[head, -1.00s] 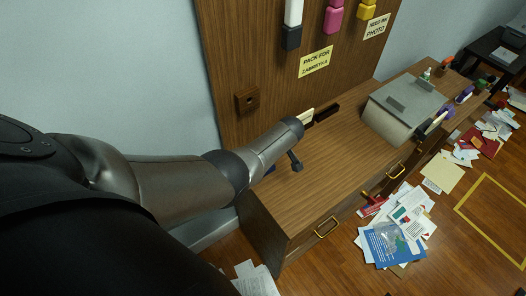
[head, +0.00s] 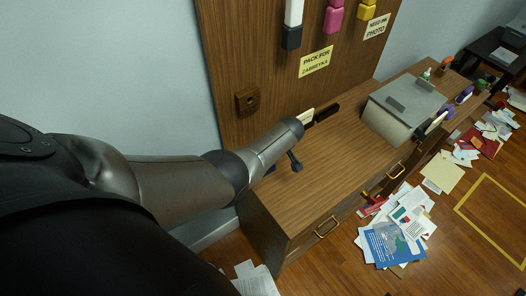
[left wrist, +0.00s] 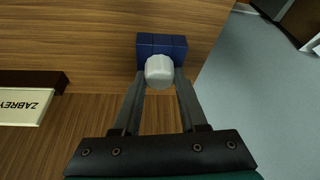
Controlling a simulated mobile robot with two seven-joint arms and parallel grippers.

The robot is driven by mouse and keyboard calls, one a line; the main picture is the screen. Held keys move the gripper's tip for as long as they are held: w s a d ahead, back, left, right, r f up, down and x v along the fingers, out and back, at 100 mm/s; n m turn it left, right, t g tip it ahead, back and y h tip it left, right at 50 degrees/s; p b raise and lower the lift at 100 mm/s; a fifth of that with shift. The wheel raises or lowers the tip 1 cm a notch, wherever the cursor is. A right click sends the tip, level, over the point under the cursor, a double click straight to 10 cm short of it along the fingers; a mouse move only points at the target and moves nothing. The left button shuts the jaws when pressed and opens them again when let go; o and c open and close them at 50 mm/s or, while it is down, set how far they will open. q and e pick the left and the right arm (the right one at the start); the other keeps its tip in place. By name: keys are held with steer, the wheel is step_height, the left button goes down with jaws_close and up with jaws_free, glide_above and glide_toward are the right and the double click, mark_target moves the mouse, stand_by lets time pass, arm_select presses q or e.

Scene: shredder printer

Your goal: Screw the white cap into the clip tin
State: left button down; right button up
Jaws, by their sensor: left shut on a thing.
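The white cap (left wrist: 159,70) is a small rounded piece between the two fingertips of my left gripper (left wrist: 161,80) in the left wrist view. The gripper is shut on it. The clip tin (left wrist: 148,43) is a blue block right behind the cap, near the edge of the wooden surface. The cap overlaps the tin in this view, and I cannot tell whether they touch. In the head view my left forearm reaches over the left end of the desk and hides the cap; only a bit of blue shows beside it. My right gripper is not in view.
The wooden desk (head: 330,170) has clear room right of my arm. A grey machine (head: 405,105) stands farther along it. A dark-backed nameplate (left wrist: 30,103) lies near the tin. A wooden panel (head: 250,60) rises behind. Papers (head: 395,240) litter the floor.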

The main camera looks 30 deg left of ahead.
arm_select(q)
steer(key=shift+w+d+r, duration=0.1)
steer(key=shift+w+r, duration=0.05)
steer(key=shift+w, duration=0.1)
steer(key=shift+s+r+m+t+p, duration=0.15)
steer(key=shift+m+t+p, duration=0.35)
steer(key=shift+m+p, duration=0.95)
steer(key=shift+m, duration=0.25)
steer(key=m+t+h+p, duration=0.1)
steer(key=m, duration=0.2)
steer(key=shift+p, duration=0.3)
steer(key=shift+m+t+h, duration=0.3)
steer(key=shift+m+t, duration=0.1)
steer(key=shift+m, duration=0.4)
steer(key=shift+m, duration=0.3)
steer(key=c, duration=0.6)
jaws_free()
steer(key=shift+f, duration=0.2)
steer(key=shift+o, duration=1.2)
steer(key=shift+s+f, duration=0.1)
steer(key=shift+p, duration=0.3)
